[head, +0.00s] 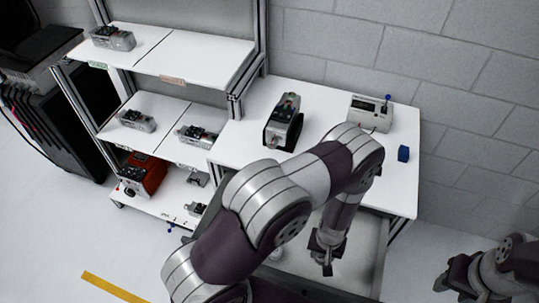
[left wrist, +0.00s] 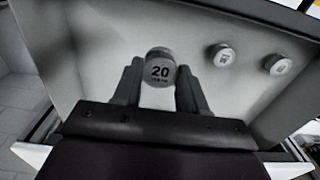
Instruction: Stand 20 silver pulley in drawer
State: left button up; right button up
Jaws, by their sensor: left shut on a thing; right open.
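The silver pulley marked 20 (left wrist: 160,68) is between the fingers of my left gripper (left wrist: 160,88), its numbered face turned to the left wrist camera. In the head view my left gripper (head: 326,262) points down into the open drawer (head: 371,262) under the table. The drawer's pale inside also fills much of the left wrist view (left wrist: 110,45). I cannot tell whether the pulley touches the drawer floor. My right gripper (head: 444,279) is open and empty at the lower right, away from the table.
Two more silver pulleys, one nearer (left wrist: 222,55) and one farther right (left wrist: 277,64), stand apart in the drawer. A shelf rack (head: 190,57) stands left.

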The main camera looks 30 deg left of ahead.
pick_arm(q)
jog(key=shift+f+b, duration=4.65)
jog(key=shift+f, duration=0.9)
jog(key=shift+f+b, duration=1.2)
jog(key=shift+f, duration=0.2)
jog(key=shift+s+f+b, duration=0.15)
jog(key=shift+f+b, duration=0.1)
jog(key=shift+b, duration=0.05)
